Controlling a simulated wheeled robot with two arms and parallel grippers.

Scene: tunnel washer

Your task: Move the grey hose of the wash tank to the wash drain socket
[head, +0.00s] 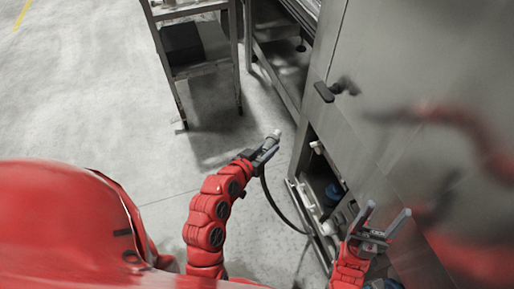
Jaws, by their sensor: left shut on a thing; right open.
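My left gripper (267,148) is shut on the end of the grey hose (273,136) and holds it in the air, left of the machine's low opening. The dark hose line (274,207) hangs from this end and curves down to the right into the opening. My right gripper (388,218) is open and empty, its fingers pointing up in front of the steel panel, right of the opening. Inside the opening are white pipe fittings (329,227) and a blue part (333,192). I cannot tell which fitting is the wash drain socket.
The steel washer front (400,70) fills the right side, with a dark handle (326,91) sticking out above the opening. A metal rack (200,68) with a dark box (182,43) stands at the back. The floor on the left is clear.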

